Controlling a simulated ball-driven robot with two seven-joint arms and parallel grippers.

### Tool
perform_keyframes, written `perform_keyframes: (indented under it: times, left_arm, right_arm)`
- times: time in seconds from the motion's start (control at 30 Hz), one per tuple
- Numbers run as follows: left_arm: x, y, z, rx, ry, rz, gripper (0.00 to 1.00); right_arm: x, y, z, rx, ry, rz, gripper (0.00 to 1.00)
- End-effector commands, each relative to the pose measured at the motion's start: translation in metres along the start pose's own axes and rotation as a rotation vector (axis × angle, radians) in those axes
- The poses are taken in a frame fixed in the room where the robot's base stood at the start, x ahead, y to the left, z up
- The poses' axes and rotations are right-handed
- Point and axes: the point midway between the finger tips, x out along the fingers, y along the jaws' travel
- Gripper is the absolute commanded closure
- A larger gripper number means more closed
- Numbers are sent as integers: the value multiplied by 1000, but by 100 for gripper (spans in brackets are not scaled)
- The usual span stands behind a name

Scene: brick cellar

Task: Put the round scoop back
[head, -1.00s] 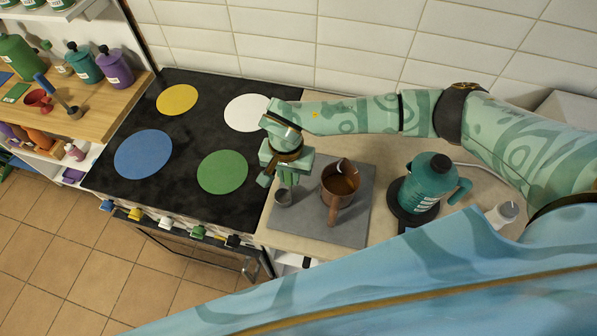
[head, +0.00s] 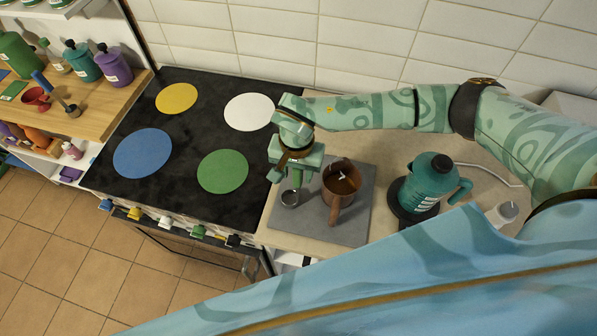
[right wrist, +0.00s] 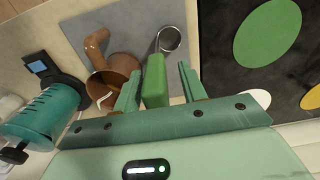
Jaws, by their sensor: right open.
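A scoop with a round metal bowl (head: 290,198) is at the left of the grey mat (head: 345,230). In the right wrist view its bowl (right wrist: 169,39), thin stem and green handle (right wrist: 155,80) show. My right gripper (head: 287,181) is directly above the bowl in the head view. It is open; in the right wrist view the handle stands between its two fingers (right wrist: 158,72), with a gap on each side. Whether the bowl rests on the mat is hard to tell. My left gripper is not in view.
A brown pot (head: 341,182) stands on the mat close right of the gripper. A teal kettle (head: 430,182) is further right. The hob (head: 200,130) with coloured discs is clear. A wooden shelf (head: 112,105) at left holds canisters, a red cup (head: 36,98) and a blue-handled tool (head: 55,95).

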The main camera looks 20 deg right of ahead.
Motion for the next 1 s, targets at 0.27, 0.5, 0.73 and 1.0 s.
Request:
perform_keyframes:
  times: [0.27, 0.5, 0.73, 1.0]
  left_arm:
    - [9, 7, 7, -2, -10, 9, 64]
    - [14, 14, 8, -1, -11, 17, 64]
    - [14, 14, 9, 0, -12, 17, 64]
    - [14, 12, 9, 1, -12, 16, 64]
  right_arm:
    - [-64, 0, -1, -1, 5, -2, 58]
    - [-102, 0, -1, 0, 3, 0, 58]
    - [-109, 1, 0, 1, 0, 2, 58]
    - [-108, 0, 2, -1, -5, -3, 58]
